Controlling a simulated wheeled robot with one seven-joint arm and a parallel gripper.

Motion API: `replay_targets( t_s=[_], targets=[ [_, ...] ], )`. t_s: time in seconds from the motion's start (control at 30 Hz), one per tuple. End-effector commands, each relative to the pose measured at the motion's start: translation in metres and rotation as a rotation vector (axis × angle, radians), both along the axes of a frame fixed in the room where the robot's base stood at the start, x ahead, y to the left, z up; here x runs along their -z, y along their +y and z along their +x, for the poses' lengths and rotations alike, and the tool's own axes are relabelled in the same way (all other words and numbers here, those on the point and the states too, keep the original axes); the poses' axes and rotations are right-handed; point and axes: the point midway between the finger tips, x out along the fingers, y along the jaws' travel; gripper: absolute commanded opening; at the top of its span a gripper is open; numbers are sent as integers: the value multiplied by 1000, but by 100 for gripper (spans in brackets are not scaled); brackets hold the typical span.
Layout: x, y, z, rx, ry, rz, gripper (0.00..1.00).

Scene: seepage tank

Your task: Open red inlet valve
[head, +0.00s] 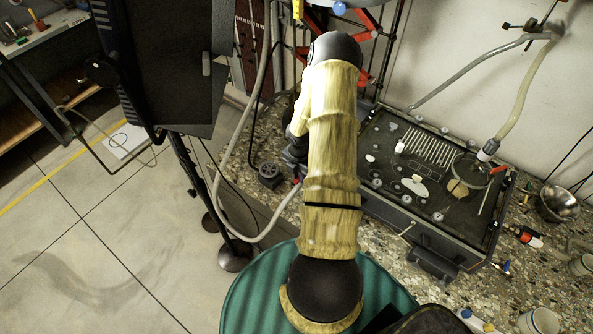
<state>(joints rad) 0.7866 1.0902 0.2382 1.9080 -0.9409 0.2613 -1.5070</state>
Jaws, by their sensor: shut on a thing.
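My gripper (295,158) is the dark shape left of my yellow-sleeved arm, pointing down at the left end of the tank (428,229). A small red piece, which looks like the handle of the red inlet valve (297,182), shows just below the gripper, where the pale hose (270,231) ends. The gripper appears shut on this valve. The fingertips are small and dark, and my arm covers part of the valve and the tank's left side, so the handle's angle cannot be told.
A second hose (522,96) enters the tank at right, near another red piece (499,169). A black knobbed device (269,175) sits left of the gripper. A metal bowl (558,203) and a red-and-white item (525,237) lie right. Open floor is at left.

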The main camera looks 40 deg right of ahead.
Motion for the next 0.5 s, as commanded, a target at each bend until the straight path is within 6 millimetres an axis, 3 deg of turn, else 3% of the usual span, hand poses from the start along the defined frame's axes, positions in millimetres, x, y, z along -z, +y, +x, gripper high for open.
replay_targets(
  t_s=[0.5],
  targets=[
    [-1, -3, -4, -88, -3, -3, 0]
  ],
)
